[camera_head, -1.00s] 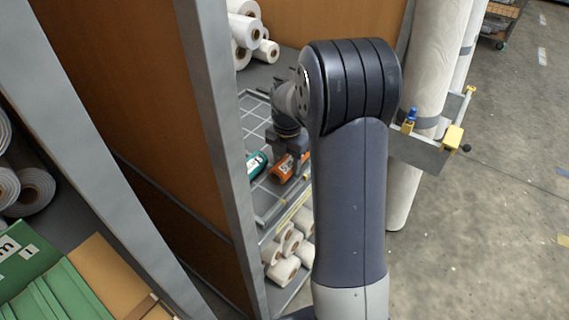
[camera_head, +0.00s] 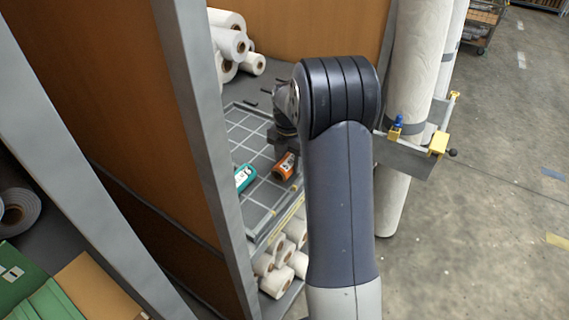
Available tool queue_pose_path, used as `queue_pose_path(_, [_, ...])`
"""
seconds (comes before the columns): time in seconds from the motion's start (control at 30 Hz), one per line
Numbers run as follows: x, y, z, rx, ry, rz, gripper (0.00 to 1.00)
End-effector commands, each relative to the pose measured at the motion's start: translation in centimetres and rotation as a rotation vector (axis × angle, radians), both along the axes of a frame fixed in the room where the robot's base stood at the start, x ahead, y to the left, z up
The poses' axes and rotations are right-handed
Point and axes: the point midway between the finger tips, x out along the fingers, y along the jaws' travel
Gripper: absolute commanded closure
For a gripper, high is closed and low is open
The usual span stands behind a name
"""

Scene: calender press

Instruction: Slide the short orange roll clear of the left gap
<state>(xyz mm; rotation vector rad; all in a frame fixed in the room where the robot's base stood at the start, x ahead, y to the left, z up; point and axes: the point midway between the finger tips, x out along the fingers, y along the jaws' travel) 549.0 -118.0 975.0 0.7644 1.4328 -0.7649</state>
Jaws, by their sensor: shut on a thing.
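The short orange roll (camera_head: 285,167) lies on the gridded tray (camera_head: 263,192) of the shelf, near its right side, with a dark end toward me. My gripper (camera_head: 286,152) is over the roll's far end and shut on it; the fingertips are small and partly hidden, and my arm stands close on the right. A teal roll or packet (camera_head: 243,177) with a white label lies left of the orange roll, with bare grid between them. The left gap cannot be made out for certain.
A grey post (camera_head: 195,120) stands left of the tray. White rolls (camera_head: 232,45) lie at the back, and more white rolls (camera_head: 277,281) sit on the shelf below. A tall wrapped roll (camera_head: 412,60) and a bracket with yellow clamps (camera_head: 439,143) are at the right.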

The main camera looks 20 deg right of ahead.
Motion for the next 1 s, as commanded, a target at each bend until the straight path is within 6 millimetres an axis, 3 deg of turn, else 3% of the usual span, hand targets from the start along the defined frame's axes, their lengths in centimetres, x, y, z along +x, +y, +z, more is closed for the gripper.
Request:
queue_pose_path(0.17, [0.0, 0.0, 0.0, 0.000, 0.000, 0.000, 0.77])
queue_pose_path(0.2, [0.0, 0.0, 0.0, 0.000, 0.000, 0.000, 0.53])
queue_pose_path(0.5, [0.0, 0.0, 0.0, 0.000, 0.000, 0.000, 0.28])
queue_pose_path(0.8, [0.0, 0.0, 0.4, -0.001, -0.001, -0.001, 0.28])
queue_pose_path(1.0, [0.1, 0.0, 3.4, -0.001, -0.006, 0.000, 0.28])
